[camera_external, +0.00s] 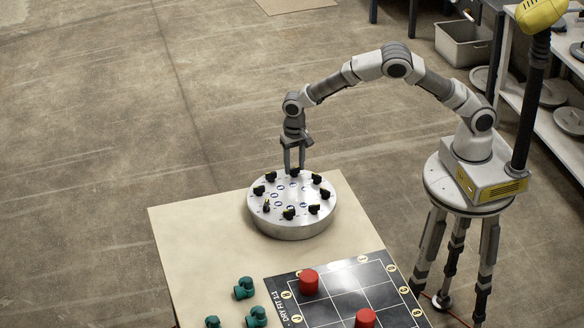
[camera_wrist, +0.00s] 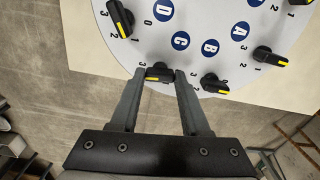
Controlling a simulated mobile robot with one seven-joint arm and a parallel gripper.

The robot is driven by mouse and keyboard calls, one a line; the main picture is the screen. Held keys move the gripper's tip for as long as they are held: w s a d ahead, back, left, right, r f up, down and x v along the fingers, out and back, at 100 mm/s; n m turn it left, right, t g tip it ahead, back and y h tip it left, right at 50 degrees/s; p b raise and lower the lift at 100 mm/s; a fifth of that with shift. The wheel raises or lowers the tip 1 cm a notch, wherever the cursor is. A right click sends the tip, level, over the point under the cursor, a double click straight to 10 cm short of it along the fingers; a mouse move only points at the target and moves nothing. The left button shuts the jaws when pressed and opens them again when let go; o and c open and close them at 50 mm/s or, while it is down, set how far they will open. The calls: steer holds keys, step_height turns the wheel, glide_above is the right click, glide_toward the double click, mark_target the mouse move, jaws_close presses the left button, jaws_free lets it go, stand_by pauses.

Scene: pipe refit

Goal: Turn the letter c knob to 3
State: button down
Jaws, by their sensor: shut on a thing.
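The round silver knob panel (camera_external: 291,224) stands on the table, with black, yellow-marked knobs around its top. My gripper (camera_external: 294,170) points down at the panel's far edge. In the wrist view my gripper (camera_wrist: 160,76) has its two fingers on either side of the black knob (camera_wrist: 159,70) at the blue letter C (camera_wrist: 180,41), and is shut on it. The knob's yellow mark faces the wrist camera and lies roughly crosswise between the fingers. A digit 3 shows just left of the knob. The other digits around it are hidden or unclear.
The knob by letter B (camera_wrist: 213,83) sits close to my right finger. Knobs by A (camera_wrist: 268,56) and D (camera_wrist: 121,19) are farther off. On the table are teal pipe fittings (camera_external: 244,288) and a dark grid mat (camera_external: 342,283) with red cylinders (camera_external: 309,281).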

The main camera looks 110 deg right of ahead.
mark_target(294, 168)
steer(key=shift+r, duration=0.1)
stand_by(0.3)
steer(key=shift+c, duration=1.9)
jaws_free()
step_height(294, 168, up, 17)
steer(key=shift+r+p, duration=0.2)
steer(key=shift+p, duration=0.25)
